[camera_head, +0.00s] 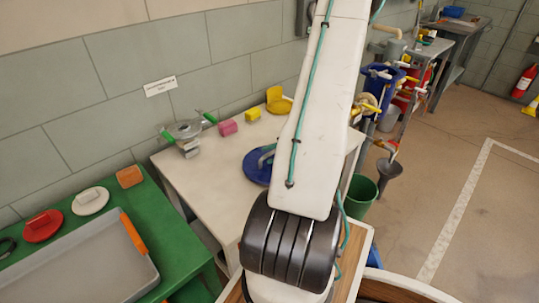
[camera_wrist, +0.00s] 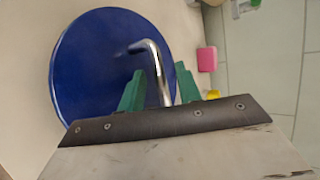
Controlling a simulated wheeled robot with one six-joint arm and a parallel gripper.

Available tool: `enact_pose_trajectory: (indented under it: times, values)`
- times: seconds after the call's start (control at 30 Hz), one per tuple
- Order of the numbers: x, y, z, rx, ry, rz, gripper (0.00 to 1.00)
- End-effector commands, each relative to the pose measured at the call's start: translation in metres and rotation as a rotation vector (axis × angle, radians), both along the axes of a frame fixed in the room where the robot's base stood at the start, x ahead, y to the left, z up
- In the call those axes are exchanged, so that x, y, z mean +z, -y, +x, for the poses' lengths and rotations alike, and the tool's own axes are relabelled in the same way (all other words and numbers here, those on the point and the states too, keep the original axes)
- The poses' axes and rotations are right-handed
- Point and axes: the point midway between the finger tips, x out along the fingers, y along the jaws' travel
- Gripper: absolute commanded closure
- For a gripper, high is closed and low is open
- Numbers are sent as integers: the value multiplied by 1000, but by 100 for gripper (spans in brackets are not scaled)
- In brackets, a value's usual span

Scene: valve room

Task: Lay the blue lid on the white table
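The blue lid (camera_head: 256,169) is a round disc with a bent grey metal handle. In the head view it lies flat, as far as I can tell, on the white table (camera_head: 202,177), partly hidden by my arm. In the wrist view the lid (camera_wrist: 85,70) fills the left side, with its handle (camera_wrist: 152,58) reaching toward my gripper (camera_wrist: 160,82). The two green fingers stand apart on either side of the handle, with a gap showing beside it. My gripper is hidden behind my arm in the head view.
A grey metal fitting with green handles (camera_head: 184,130), a pink block (camera_head: 228,128), a yellow block (camera_head: 253,114) and a yellow lid (camera_head: 279,105) stand along the wall. A green table (camera_head: 172,243) holds a grey tray (camera_head: 85,270), red and white lids. The table's front left part is clear.

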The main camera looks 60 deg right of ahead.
Motion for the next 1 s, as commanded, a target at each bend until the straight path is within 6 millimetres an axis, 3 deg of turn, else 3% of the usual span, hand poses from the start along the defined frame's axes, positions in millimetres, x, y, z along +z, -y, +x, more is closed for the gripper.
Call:
enact_pose_trajectory:
  times: [0.3,0.6,0.83,0.93,1.0]
  values:
    - [35,9,-58,-6,1,-4,66]
    - [54,12,-90,-2,1,-1,66]
    - [61,8,-84,26,-4,-4,66]
    - [79,-9,-61,124,-22,-15,66]
    - [98,-31,-36,234,-46,-29,66]
